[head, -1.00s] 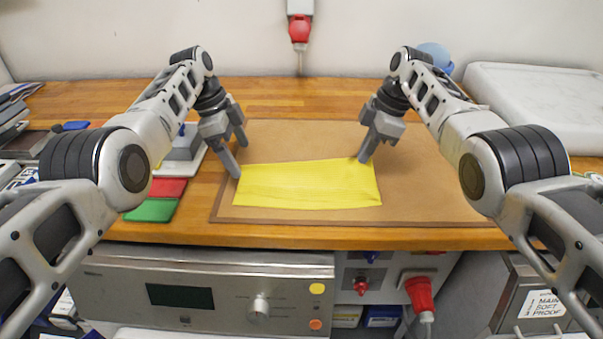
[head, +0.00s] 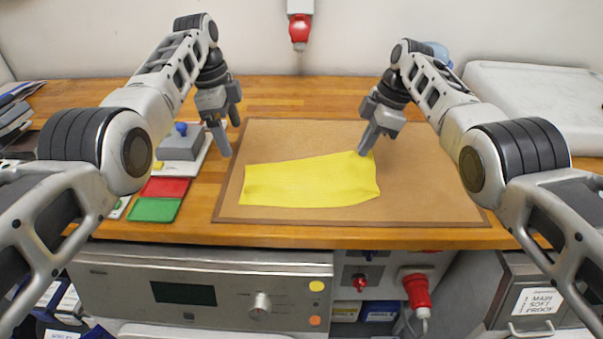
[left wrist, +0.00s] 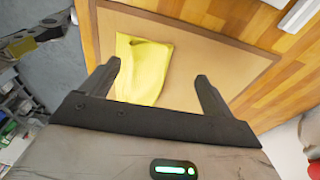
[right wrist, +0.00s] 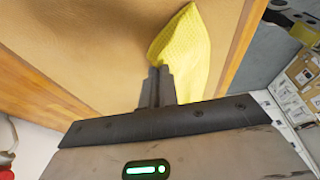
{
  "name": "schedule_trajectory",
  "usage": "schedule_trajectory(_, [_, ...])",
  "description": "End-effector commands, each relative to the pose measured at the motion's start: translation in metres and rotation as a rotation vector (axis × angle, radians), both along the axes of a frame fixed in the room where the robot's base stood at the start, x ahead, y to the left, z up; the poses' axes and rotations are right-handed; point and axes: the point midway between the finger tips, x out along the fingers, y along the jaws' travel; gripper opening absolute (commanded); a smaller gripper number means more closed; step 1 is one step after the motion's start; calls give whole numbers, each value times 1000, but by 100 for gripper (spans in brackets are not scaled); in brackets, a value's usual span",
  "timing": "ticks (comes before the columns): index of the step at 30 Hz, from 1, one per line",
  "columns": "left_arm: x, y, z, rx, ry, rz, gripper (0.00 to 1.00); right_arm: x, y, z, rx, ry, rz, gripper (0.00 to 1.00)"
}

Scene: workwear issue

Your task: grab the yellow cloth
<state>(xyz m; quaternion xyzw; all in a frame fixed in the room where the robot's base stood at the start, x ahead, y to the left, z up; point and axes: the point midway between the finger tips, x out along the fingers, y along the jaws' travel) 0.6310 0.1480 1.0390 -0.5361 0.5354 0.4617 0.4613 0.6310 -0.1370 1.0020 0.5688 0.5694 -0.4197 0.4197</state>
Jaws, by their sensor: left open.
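The yellow cloth (head: 310,182) lies on the brown mat, its upper right corner up at my right gripper. My right gripper (head: 364,153) has its fingers together at that corner; in the right wrist view the shut fingers (right wrist: 157,72) meet the edge of the cloth (right wrist: 188,50), which rises to a peak beside them. My left gripper (head: 230,140) is open and empty, above and left of the cloth's left end, apart from it. In the left wrist view the cloth (left wrist: 143,68) shows beyond the spread fingers (left wrist: 160,80).
The brown mat (head: 430,190) lies on the wooden worktop (head: 290,235), bare to the right of the cloth. Left of it are a red pad (head: 165,188), a green pad (head: 154,210) and a grey block with a blue knob (head: 181,143). A pale slab (head: 540,100) stands back right.

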Motion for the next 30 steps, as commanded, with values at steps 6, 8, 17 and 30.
schedule_trajectory(6, [0,1,9,-1,-1,-1,87,0,0,0,0,0,0,0])
schedule_trajectory(8, [1,2,17,0,-4,0,87,0,0,0,0,0,0,0])
schedule_trajectory(17, [-1,14,62,0,-2,7,87,0,0,0,0,0,0,0])
schedule_trajectory(30, [-2,20,79,0,1,12,87,0,0,0,0,0,0,0])
